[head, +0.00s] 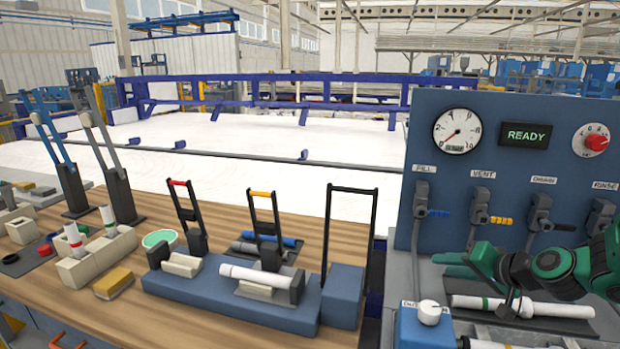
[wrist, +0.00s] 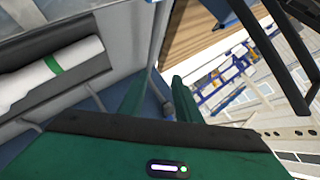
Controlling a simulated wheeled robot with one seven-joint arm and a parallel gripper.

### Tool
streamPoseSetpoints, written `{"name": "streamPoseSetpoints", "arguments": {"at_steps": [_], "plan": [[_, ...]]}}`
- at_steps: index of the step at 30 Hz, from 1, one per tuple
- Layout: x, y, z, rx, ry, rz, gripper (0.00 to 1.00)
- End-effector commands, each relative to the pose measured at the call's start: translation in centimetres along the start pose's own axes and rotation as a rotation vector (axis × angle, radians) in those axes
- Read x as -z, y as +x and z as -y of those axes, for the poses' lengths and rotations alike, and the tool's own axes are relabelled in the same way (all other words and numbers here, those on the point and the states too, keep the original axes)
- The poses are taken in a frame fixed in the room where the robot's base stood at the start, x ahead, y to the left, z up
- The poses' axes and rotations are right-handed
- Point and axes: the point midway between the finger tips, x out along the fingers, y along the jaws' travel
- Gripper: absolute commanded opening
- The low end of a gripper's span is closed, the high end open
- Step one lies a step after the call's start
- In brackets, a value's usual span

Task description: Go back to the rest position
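My green gripper (head: 450,264) is at the lower right of the head view, reaching left in front of the control panel. Its two fingers also show in the wrist view (wrist: 158,98), apart with nothing seen between them, so it is open and empty. A white pipe with a green band (head: 525,306) lies in a dark tray below my gripper and arm. The same pipe appears at the left of the wrist view (wrist: 45,75), apart from the fingers. Another white pipe (head: 258,276) lies on the blue fixture on the wooden bench.
The panel (head: 505,235) carries a gauge (head: 457,131), a READY display (head: 525,134), a red knob (head: 596,142) and several levers. A box with a white knob (head: 429,312) stands in front. The wooden bench (head: 215,325) holds tall levers, upright banded pipes and a yellow block (head: 113,283).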

Motion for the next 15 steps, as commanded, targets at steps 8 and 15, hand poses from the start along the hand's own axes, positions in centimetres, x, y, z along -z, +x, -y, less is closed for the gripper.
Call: {"name": "streamPoseSetpoints", "arguments": {"at_steps": [8,15], "plan": [[-5.9,-8.0,-4.6,-0.340,-0.182,0.304,0.30],[-9.6,-18.9,-7.8,-0.617,-0.130,0.495,0.30]]}}
